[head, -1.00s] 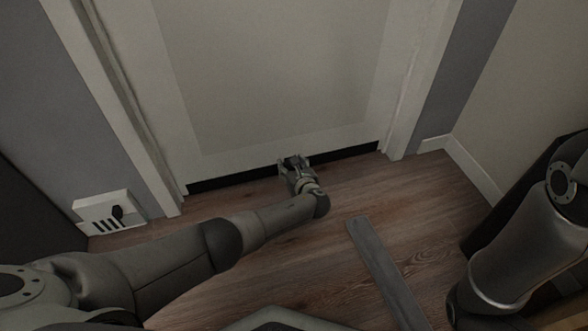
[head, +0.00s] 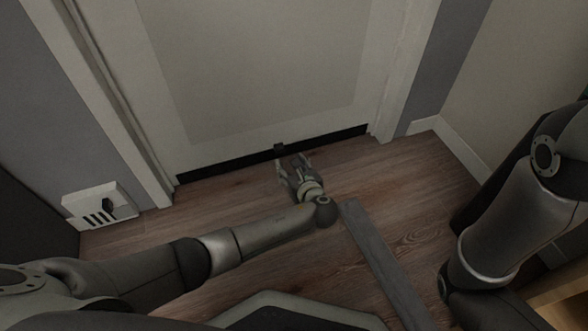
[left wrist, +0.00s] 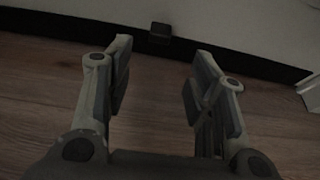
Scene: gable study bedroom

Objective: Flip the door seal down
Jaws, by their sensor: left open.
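The door seal (head: 225,163) is a black strip along the bottom edge of the pale door, close to the floor. A small dark tab (head: 278,148) sticks out near its middle. The seal (left wrist: 240,62) and the tab (left wrist: 160,31) also show in the left wrist view. My left gripper (head: 292,160) is low over the floor, open and empty, with its fingers pointing at the seal. In the left wrist view the fingertips (left wrist: 162,50) stand apart on either side of the tab, short of it. My right gripper is out of view.
The pale door (head: 260,70) is shut in its frame. A white wall box (head: 98,206) is at the left. A long grey bar (head: 385,262) lies on the wooden floor (head: 420,200), right of my left gripper. The floor between gripper and door is clear.

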